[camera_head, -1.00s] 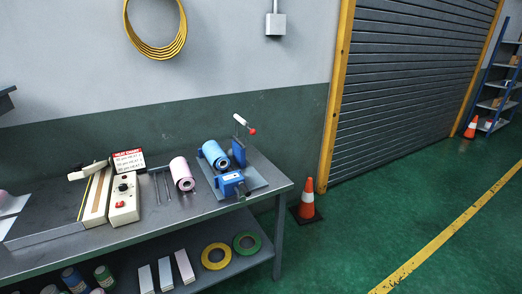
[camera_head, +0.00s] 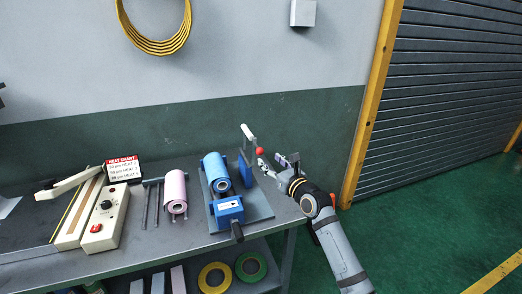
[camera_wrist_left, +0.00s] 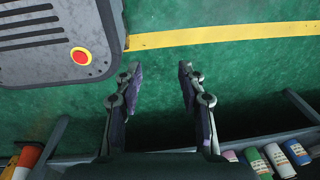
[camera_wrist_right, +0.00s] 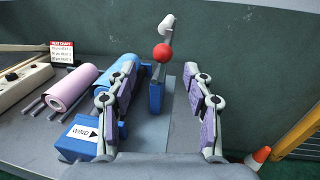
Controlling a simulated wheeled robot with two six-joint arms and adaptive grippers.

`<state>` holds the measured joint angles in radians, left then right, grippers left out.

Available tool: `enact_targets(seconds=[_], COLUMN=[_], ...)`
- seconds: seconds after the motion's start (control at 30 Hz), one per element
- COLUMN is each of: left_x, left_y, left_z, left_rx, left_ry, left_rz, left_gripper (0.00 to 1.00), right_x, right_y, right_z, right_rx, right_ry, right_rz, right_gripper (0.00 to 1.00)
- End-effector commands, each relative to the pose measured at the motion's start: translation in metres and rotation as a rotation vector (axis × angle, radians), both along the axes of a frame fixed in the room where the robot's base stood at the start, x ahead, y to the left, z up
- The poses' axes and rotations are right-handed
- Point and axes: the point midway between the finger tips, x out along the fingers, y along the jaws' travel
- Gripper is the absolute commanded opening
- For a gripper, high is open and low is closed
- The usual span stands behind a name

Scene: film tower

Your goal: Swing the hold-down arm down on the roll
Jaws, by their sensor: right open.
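The hold-down arm stands raised at the back of a blue winder (camera_head: 229,206). It has a white end piece (camera_head: 248,132) and a red ball knob (camera_head: 259,151). The blue roll (camera_head: 215,168) lies on the winder, left of the arm. My right gripper (camera_head: 273,162) is open and empty, just right of the red knob. In the right wrist view the red knob (camera_wrist_right: 162,53) shows between and beyond the fingertips; I cannot tell if they touch it. My left gripper (camera_wrist_left: 159,70) is open and empty above the floor, outside the head view.
A pink roll (camera_head: 175,192) on rods and a cream heat sealer (camera_head: 108,215) stand to the left on the grey table. Yellow tape (camera_head: 214,278) and green tape (camera_head: 251,267) lie on the lower shelf. An orange cone (camera_wrist_right: 258,157) stands on the floor right of the table.

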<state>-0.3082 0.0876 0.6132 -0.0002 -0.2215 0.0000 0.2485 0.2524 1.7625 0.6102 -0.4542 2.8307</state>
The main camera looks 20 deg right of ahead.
Motion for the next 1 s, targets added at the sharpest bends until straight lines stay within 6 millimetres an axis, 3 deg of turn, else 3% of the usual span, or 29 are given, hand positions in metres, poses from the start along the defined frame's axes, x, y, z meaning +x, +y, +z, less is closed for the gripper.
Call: enact_targets(seconds=[0.17, 0.4, 0.77, 1.0], left_x=[-0.002, 0.017, 0.013, 0.011], left_y=[0.001, -0.009, -0.009, -0.006], left_z=[-0.005, -0.009, -0.010, -0.010], left_rx=[0.001, -0.012, -0.012, -0.008], left_ry=[0.003, -0.027, -0.020, -0.016], left_rz=[0.000, 0.003, 0.002, 0.002], left_gripper=[0.40, 0.40, 0.40, 0.40], right_x=[0.039, 0.079, 0.088, 0.088], right_y=[0.009, 0.016, 0.018, 0.018], right_z=[0.000, -0.001, -0.001, -0.001], right_rx=[0.003, -0.001, -0.003, -0.004], right_ry=[0.000, 0.000, 0.001, 0.001], right_rz=[0.001, 0.000, 0.000, 0.000], right_gripper=[0.52, 0.52, 0.52, 0.23])
